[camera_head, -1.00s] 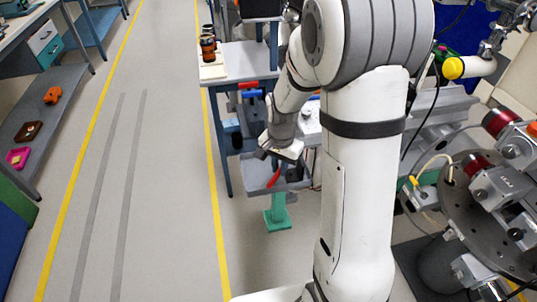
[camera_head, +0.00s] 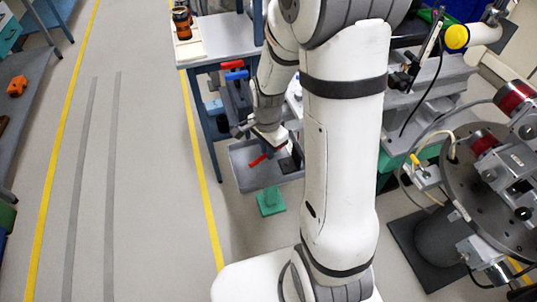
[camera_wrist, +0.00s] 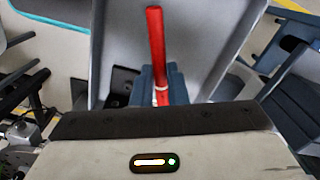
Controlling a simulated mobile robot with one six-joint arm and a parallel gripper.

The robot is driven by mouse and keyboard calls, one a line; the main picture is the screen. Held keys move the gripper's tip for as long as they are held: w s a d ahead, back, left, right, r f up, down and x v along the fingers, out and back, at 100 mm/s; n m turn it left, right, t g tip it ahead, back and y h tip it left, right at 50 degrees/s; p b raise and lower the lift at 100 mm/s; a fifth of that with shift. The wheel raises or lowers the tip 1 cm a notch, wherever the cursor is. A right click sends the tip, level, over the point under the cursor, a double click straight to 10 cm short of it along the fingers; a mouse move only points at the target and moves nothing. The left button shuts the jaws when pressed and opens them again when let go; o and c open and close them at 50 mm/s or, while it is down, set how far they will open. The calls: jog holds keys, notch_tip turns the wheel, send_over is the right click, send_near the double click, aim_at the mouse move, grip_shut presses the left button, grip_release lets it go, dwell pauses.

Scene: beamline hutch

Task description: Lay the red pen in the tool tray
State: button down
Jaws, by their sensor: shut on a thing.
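My gripper (camera_head: 268,152) is shut on the red pen (camera_head: 257,160); in the wrist view, the pen (camera_wrist: 156,45) stands out between the blue-grey fingers (camera_wrist: 156,88). The grey tool tray (camera_head: 245,177) is below and behind the pen in the head view. Its pale floor and raised rim also show in the wrist view (camera_wrist: 205,40). The pen looks to be over the tray; I cannot tell whether it touches the tray floor. Part of the tray is hidden behind my arm.
A dark object (camera_head: 291,158) is at the tray's right part. A green stand (camera_head: 270,201) is under the tray. A blue-legged table (camera_head: 213,52) with an orange-and-black item (camera_head: 182,22) is behind. Round beamline equipment (camera_head: 480,185) stands right. The left aisle floor is clear.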

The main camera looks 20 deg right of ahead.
jog(key=shift+f, duration=1.6)
jog(key=c, duration=1.4)
grip_release()
jog(key=shift+c, duration=0.2)
jog(key=shift+r, duration=0.1)
notch_tip(320, 180, up, 11)
jog(key=shift+r+p, duration=0.1)
jog(key=shift+p, duration=0.5)
jog(key=s+a+r+n+t, duration=0.1)
jog(key=s+r+n+t, duration=0.1)
jog(key=s+r+n, duration=0.7)
jog(key=s+n, duration=0.3)
jog(key=n, duration=0.1)
jog(key=shift+s+r+n, duration=0.3)
jog(key=shift+s+r, duration=0.05)
jog(key=shift+r, duration=0.05)
